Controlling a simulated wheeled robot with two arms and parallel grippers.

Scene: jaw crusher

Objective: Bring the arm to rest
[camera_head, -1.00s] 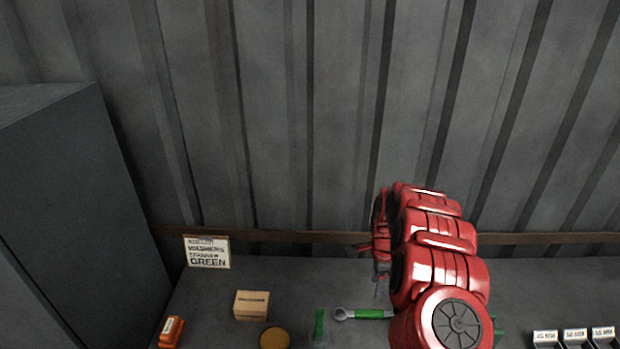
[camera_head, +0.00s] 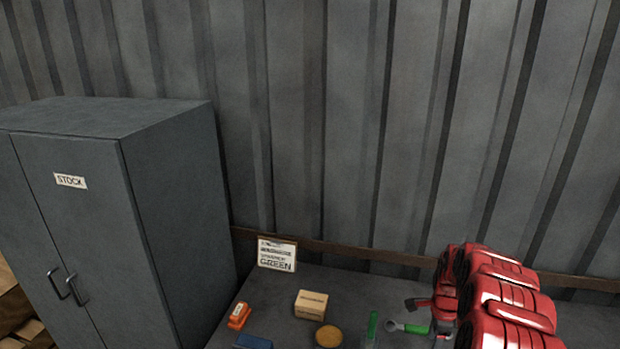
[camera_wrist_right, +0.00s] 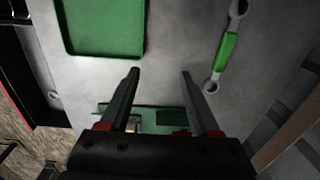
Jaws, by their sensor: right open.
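My right arm shows in the head view as red links at the lower right, above the bench. My right gripper (camera_wrist_right: 158,74) is in the right wrist view, with its two dark fingers apart and nothing between them. It hangs over the grey bench top (camera_wrist_right: 180,35). A wrench with a green handle (camera_wrist_right: 229,50) lies to the right of the fingers in that view. A green tray (camera_wrist_right: 104,25) lies to the left. The wrench also shows in the head view (camera_head: 416,328), partly hidden by my arm. My left gripper is not in view.
A grey stock cabinet (camera_head: 70,210) stands at the left. On the bench are an orange box (camera_head: 239,315), a cardboard box (camera_head: 310,304), a round tan object (camera_head: 328,336), a green-handled tool (camera_head: 372,325) and a blue object (camera_head: 253,341). A sign reading GREEN (camera_head: 277,254) stands at the back.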

